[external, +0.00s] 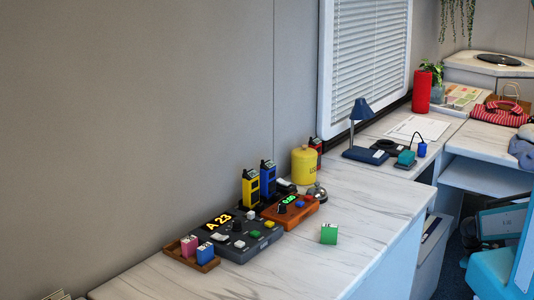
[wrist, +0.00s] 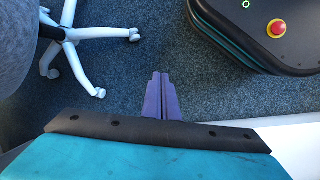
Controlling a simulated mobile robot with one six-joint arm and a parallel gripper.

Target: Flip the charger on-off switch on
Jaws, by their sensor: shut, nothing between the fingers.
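A dark grey console (external: 238,248) with an orange "A 23" display and several buttons stands on the white counter. An orange box (external: 290,214) with a green display and a dark knob stands just behind it. Which one is the charger is unclear, and its on-off switch is too small to make out. My gripper (wrist: 160,79) shows as purple fingers in the wrist view, shut and empty, above blue-grey carpet. It is away from the devices; neither device shows in the wrist view, and the fingers do not show in the external view.
A wooden tray (external: 207,264) with pink and blue blocks stands left of the console. Yellow and blue handsets (external: 250,188), a yellow canister (external: 304,166) and a bell (external: 317,193) crowd the back. A green block (external: 329,234) lies right; the counter's front is clear.

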